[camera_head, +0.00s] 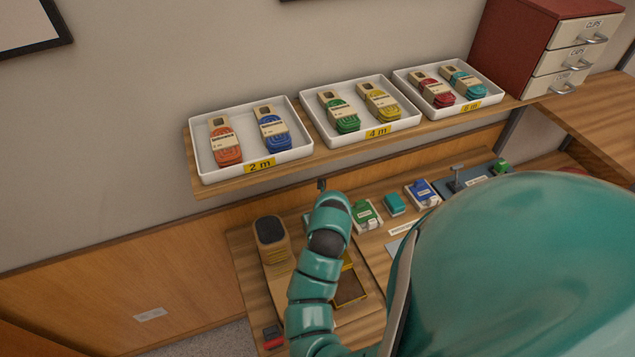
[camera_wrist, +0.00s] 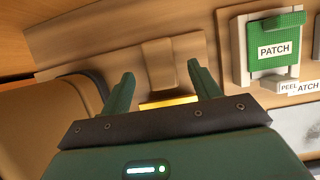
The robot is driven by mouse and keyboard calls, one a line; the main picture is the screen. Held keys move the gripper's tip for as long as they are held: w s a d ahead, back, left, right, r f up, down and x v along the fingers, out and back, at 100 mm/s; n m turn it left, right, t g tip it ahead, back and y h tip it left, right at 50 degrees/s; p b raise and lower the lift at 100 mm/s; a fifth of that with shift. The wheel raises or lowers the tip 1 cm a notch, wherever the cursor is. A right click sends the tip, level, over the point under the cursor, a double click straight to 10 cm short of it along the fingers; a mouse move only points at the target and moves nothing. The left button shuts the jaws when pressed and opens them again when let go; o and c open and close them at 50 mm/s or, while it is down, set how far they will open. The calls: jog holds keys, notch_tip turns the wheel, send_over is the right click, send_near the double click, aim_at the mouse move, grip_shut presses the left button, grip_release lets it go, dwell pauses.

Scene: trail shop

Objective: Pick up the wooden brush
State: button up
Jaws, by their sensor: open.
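My gripper (camera_wrist: 158,80) is open in the wrist view, its two green fingers apart with nothing held between them. Beyond the fingertips is a tan upright piece (camera_wrist: 158,62) against a tan surface; I cannot tell whether it is part of the brush. A rounded wood-coloured block with a dark top (camera_head: 270,238) stands left of my arm in the head view and may be the wooden brush. A similar rounded tan and dark shape (camera_wrist: 45,115) is left of my gripper in the wrist view. My arm hides part of the bench in the head view.
A green patch box (camera_wrist: 270,48) is right of my gripper. A yellow-edged box (camera_head: 349,288) is beside my arm. A blue box (camera_head: 422,193) stands farther right. Above the bench, a shelf holds white trays (camera_head: 204,160) of coloured items and a red drawer cabinet (camera_head: 510,45).

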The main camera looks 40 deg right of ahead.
jog(key=shift+p+x, duration=1.1)
jog(key=shift+x, duration=1.05)
jog(key=shift+c, duration=0.4)
jog(key=c, duration=1)
